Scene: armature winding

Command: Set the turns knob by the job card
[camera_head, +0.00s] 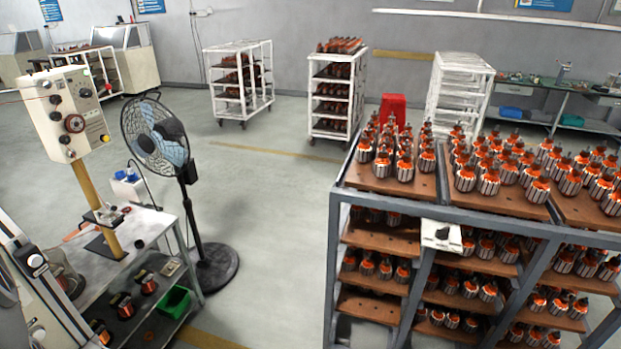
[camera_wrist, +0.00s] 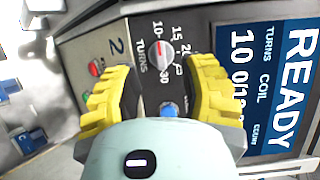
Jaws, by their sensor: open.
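In the wrist view, my gripper (camera_wrist: 164,70) has its two yellow fingers spread apart, one on each side of the turns knob (camera_wrist: 165,55). The knob is pale with a red mark; it shows between the fingers, and I cannot tell whether they touch it. Scale numbers 10, 15, 20 and 30 surround it, beside the word TURNS. I cannot tell exactly which number the mark meets. The blue display (camera_wrist: 265,75) reads READY, turns 10, with a coil count beside it. I cannot make out my gripper or a readable job card in the head view.
Red (camera_wrist: 95,68) and blue (camera_wrist: 168,110) buttons sit on the panel near the fingers. In the head view, a floor fan (camera_head: 160,140) stands beside the bench at left. A rack (camera_head: 336,240) of armatures fills the right. Open floor lies between them.

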